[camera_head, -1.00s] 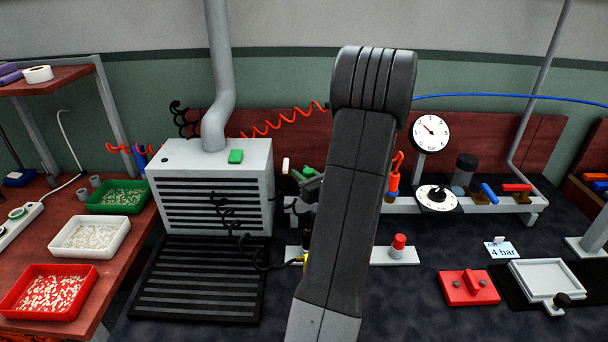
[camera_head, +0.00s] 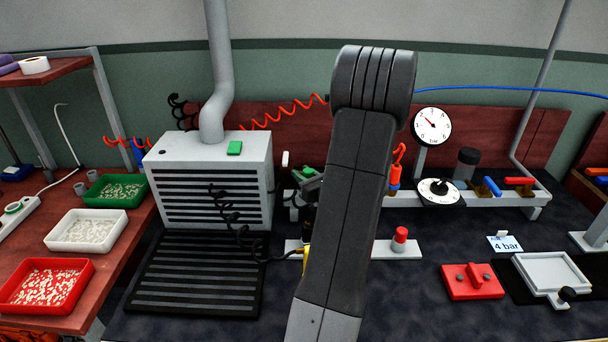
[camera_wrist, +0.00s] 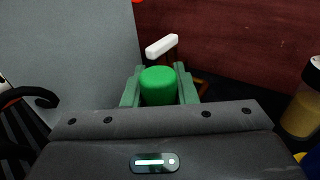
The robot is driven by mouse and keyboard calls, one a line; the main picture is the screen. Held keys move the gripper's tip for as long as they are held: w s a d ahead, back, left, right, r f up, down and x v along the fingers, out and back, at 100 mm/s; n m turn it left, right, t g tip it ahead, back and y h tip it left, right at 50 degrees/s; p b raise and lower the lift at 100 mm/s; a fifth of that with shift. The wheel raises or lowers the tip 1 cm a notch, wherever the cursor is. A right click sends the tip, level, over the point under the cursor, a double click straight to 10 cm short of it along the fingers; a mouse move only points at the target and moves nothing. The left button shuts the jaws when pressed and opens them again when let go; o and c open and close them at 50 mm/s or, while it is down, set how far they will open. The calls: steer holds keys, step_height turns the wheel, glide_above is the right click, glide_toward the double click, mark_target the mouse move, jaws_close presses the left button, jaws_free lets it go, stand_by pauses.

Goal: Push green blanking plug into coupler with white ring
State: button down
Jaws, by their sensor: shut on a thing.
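The green blanking plug (camera_wrist: 159,86) stands between the two green fingers of my gripper (camera_wrist: 160,78) in the wrist view. The fingers are shut on it, and its rounded end shows. A white bar-like piece (camera_wrist: 161,46) lies just beyond the fingertips; I cannot tell whether it belongs to the coupler with the white ring. In the head view my gripper (camera_head: 306,174) shows at the left edge of my arm, close to a small white piece (camera_head: 285,159). My arm hides much of the rail behind it, and I cannot make out the white-ringed coupler.
A grey vented box (camera_head: 213,200) stands left of my gripper. A gauge (camera_head: 432,126), a dial (camera_head: 439,190) and an orange-and-blue fitting (camera_head: 394,178) are to the right. A red-capped post (camera_head: 400,237) stands on a lower white strip. A yellow-based cylinder (camera_wrist: 302,112) is at the wrist view's right.

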steer(key=shift+f, duration=0.2)
steer(key=c, duration=1.1)
jaws_free()
steer(key=v, duration=1.4)
steer(key=shift+a+b, duration=0.1)
steer(key=shift+b, duration=0.2)
steer(key=x, duration=1.3)
steer(key=shift+w+a, duration=0.15)
steer(key=shift+w, duration=0.05)
steer(key=shift+w+a+r+p, duration=0.1)
steer(key=shift+w+a+p, duration=0.05)
steer(key=shift+w+p, duration=0.15)
steer(key=shift+s+r, duration=0.1)
steer(key=shift+r, duration=0.1)
